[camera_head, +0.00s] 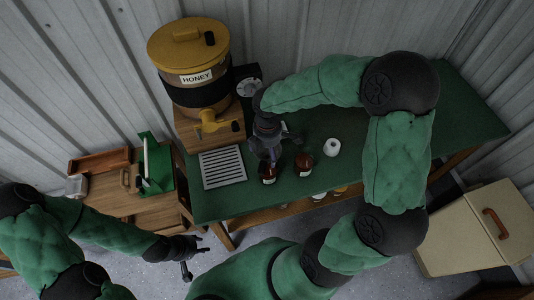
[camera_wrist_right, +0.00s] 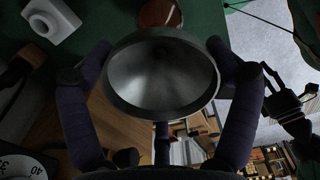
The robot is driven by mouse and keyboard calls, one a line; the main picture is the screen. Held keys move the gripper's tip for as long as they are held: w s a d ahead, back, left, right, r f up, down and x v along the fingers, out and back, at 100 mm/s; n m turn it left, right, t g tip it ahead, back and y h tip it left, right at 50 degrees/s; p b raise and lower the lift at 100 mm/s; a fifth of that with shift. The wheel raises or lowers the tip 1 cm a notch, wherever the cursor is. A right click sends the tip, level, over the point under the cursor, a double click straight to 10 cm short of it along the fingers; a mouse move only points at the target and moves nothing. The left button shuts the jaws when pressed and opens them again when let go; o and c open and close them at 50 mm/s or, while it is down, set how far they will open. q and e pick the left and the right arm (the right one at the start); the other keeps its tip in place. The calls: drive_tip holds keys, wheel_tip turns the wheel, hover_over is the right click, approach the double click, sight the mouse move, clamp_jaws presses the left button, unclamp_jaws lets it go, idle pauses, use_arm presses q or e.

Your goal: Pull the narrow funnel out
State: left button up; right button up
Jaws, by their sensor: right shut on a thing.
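The grey metal funnel (camera_wrist_right: 162,75) sits between the two fingers of my right gripper (camera_wrist_right: 165,95) in the right wrist view, its wide mouth facing the camera. The fingers are shut on its sides. Its spout is hidden. In the head view my right gripper (camera_head: 268,146) is over the green table beside two dark red-brown jars, the left one (camera_head: 269,175) and the right one (camera_head: 303,166). A jar (camera_wrist_right: 160,14) shows just beyond the funnel rim; I cannot tell whether the spout is in a jar. My left gripper (camera_head: 190,255) is open and empty, low over the floor.
A honey barrel (camera_head: 190,92) with a yellow tap stands on a wooden stand behind. A slotted tray (camera_head: 222,167) and a white container (camera_head: 332,147) are on the green table (camera_head: 465,112). A wooden side table (camera_head: 115,205) is at left, a cream box (camera_head: 465,235) at right.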

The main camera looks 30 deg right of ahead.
drive_tip(key=shift+r+p, duration=0.55)
drive_tip(key=shift+r, duration=0.1)
idle(0.6)
drive_tip(key=shift+r+p, duration=1.3)
drive_tip(key=shift+r, duration=0.15)
drive_tip(key=shift+r+p, duration=1.4)
drive_tip(key=shift+r, duration=0.1)
drive_tip(key=shift+f, duration=0.15)
